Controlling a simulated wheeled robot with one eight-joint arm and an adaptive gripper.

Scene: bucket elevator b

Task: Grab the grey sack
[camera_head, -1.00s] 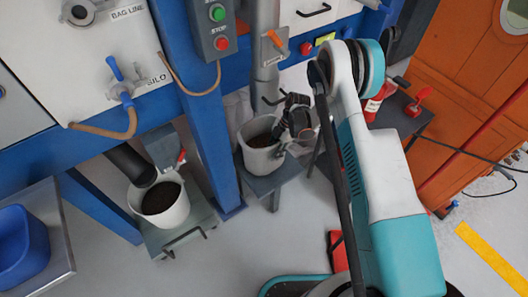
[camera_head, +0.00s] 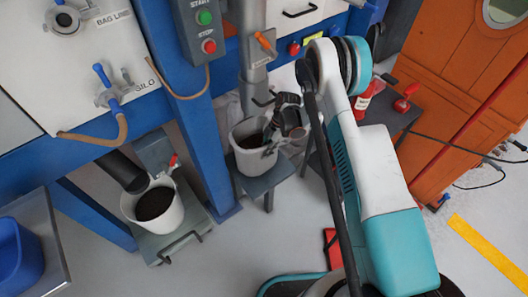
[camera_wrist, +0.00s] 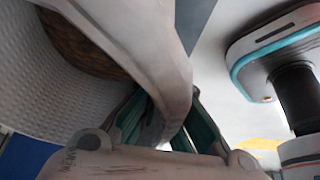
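The grey sack (camera_head: 254,163) appears to be the pale, open-topped container of dark brown material on a small grey stand beside the blue post. In the wrist view, its thick, curved pale rim (camera_wrist: 150,45) crosses the upper middle, with a woven-looking wall and brown contents to the left. My gripper (camera_head: 269,138) is at the sack's right rim, with one finger over the inside. In the wrist view, my gripper (camera_wrist: 168,105) has its green-padded fingers apart, one on each side of the rim. Firm contact is not clear.
A white bucket (camera_head: 168,214) of dark material stands under a black spout at the left. The blue post (camera_head: 206,140) is close to the sack's left. A dark table (camera_head: 393,118) with red items stands to the right.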

